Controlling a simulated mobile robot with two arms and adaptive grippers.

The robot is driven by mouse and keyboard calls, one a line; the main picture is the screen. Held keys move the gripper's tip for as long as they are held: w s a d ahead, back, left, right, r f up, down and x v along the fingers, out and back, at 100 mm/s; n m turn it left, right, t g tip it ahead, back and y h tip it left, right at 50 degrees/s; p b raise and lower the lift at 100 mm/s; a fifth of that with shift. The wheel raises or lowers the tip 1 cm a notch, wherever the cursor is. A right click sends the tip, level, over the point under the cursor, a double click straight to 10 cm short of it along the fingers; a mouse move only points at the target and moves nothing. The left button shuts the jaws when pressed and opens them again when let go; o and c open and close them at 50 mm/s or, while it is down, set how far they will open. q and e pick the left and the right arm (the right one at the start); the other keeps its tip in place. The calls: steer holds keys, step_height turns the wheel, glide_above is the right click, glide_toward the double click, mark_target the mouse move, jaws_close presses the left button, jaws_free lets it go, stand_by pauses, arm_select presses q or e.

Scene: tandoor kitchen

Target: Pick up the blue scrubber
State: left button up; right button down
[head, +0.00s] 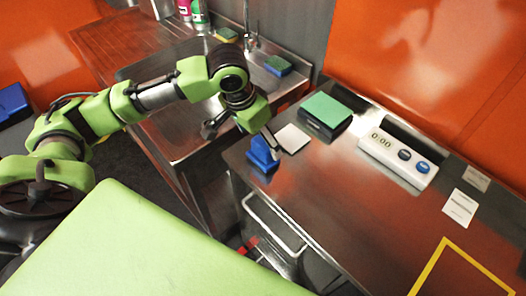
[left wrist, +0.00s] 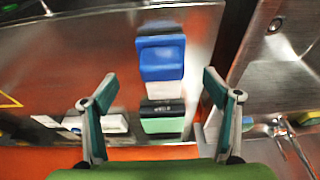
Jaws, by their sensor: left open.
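The blue scrubber (head: 262,153) stands on the steel counter near its left edge, beside a small white card (head: 293,138). In the left wrist view the blue scrubber (left wrist: 161,58) shows a dark underside strip and lies beyond the fingertips, roughly centred between them. My left gripper (head: 246,134) is just above and beside the scrubber in the head view, partly overlapping it. In the left wrist view the left gripper (left wrist: 163,100) is open, its two fingers wide apart with nothing between them. My right gripper is not in view.
A green-topped dark box (head: 325,113) stands behind the card. A white timer (head: 397,158), paper labels (head: 460,208) and a yellow outline (head: 462,268) are further right on the counter. A sink (head: 190,120) holds the left side, with a green-and-blue sponge (head: 278,66) on its rim.

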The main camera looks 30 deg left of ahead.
mark_target(263, 142)
arm_select(q)
steer(key=x, duration=0.2)
steer(key=w+x, duration=0.1)
steer(key=x, duration=0.1)
steer(key=shift+r, duration=0.1)
steer(key=shift+f+p, duration=0.4)
steer(key=shift+f, duration=0.2)
steer(key=shift+p+x, duration=0.35)
steer(key=shift+x, duration=1.6)
steer(key=c, duration=1.3)
